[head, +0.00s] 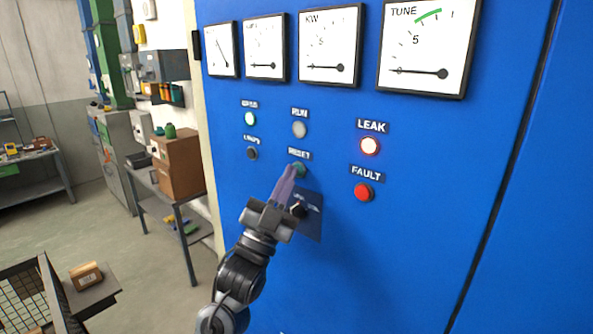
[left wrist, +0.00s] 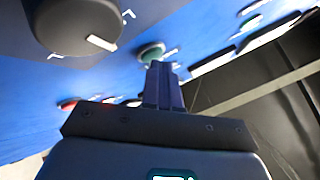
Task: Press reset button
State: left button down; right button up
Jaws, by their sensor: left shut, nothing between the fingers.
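The green reset button (head: 299,169) sits under the RESET label (head: 299,154) on the blue panel (head: 420,220). My left gripper (head: 291,172) is shut and empty, its fingertips at the button's lower edge in the head view and partly covering it. In the left wrist view the shut fingers (left wrist: 158,68) point at the green button (left wrist: 151,52). The tips look very near it, but I cannot tell whether they touch. My right gripper is not in view.
A black rotary knob (head: 298,209) is just below the button, beside my fingers; it looms large in the left wrist view (left wrist: 80,22). The LEAK lamp (head: 370,146) is lit, with a red FAULT button (head: 363,192) below. Gauges (head: 330,45) line the top. A shelf with boxes (head: 180,165) stands left.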

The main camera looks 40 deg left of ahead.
pick_arm(q)
jog(key=shift+w, duration=0.15)
dwell(0.5)
jog(key=shift+s, duration=0.85)
jog(key=shift+s+a+b, duration=0.15)
jog(key=shift+s, duration=1.1)
jog(key=shift+s+a+b, duration=0.15)
jog(key=shift+s, duration=1.1)
